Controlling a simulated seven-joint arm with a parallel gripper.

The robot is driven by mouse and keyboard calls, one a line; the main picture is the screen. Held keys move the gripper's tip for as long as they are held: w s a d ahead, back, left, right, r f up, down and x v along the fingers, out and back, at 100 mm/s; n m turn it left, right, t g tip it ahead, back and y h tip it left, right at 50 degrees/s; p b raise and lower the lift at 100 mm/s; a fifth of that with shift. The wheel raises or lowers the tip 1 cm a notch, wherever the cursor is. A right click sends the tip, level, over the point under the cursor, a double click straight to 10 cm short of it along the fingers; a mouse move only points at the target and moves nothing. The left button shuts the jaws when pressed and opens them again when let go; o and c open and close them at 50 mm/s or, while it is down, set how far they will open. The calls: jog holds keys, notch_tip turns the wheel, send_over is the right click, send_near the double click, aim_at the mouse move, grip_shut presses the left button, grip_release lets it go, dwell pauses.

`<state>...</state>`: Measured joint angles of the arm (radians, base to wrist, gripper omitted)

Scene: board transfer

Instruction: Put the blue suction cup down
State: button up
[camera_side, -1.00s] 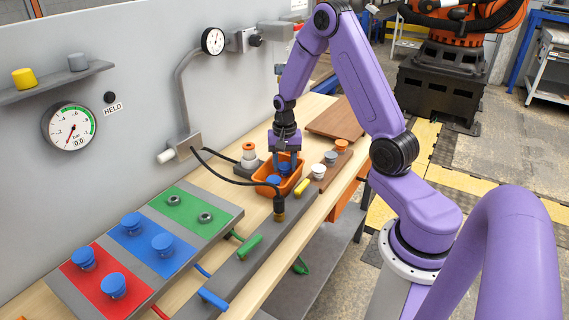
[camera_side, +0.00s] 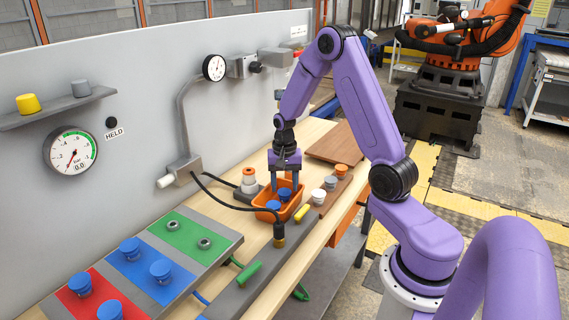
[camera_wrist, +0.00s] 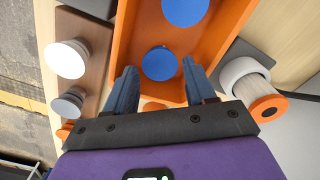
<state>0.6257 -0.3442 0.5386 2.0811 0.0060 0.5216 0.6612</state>
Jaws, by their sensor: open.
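Two blue suction cups lie in the orange bin. One (camera_wrist: 160,63) sits between my fingers in the wrist view, and the other (camera_wrist: 186,10) is farther in at the top. They also show in the side view, one under my gripper (camera_side: 285,194) and one nearer (camera_side: 273,206). The orange bin (camera_wrist: 232,32) also shows in the side view (camera_side: 291,212). My gripper (camera_side: 283,186) is open over the bin, pointing down, its fingers (camera_wrist: 160,84) apart with visible gaps beside the cup. Exact fingertip height above the cup is unclear.
A board at the left has red, blue and green (camera_side: 190,232) panels. Blue cups stand on the red (camera_side: 79,284) and blue (camera_side: 130,248) panels. A white-orange part (camera_side: 249,180) stands left of the bin; pale cups (camera_side: 318,196) stand right. A black hose (camera_side: 225,195) crosses nearby.

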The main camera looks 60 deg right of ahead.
aim_at(284, 192)
notch_tip(284, 192, up, 9)
jog(key=s+a+r+n, duration=0.25)
jog(key=a+n, duration=0.25)
jog(key=a, duration=0.4)
jog(key=s+a+r+n, duration=0.1)
jog(key=s+a+n, duration=0.5)
jog(key=a, duration=0.2)
jog(key=s+a+n, duration=0.2)
jog(key=s+n, duration=0.4)
jog(key=s, duration=0.3)
jog(key=s+a+n, duration=0.3)
jog(key=s+n, duration=0.3)
jog(key=s, duration=0.2)
jog(key=shift+s+r, duration=0.35)
jog(key=shift+r, duration=0.05)
jog(key=shift+a, duration=0.1)
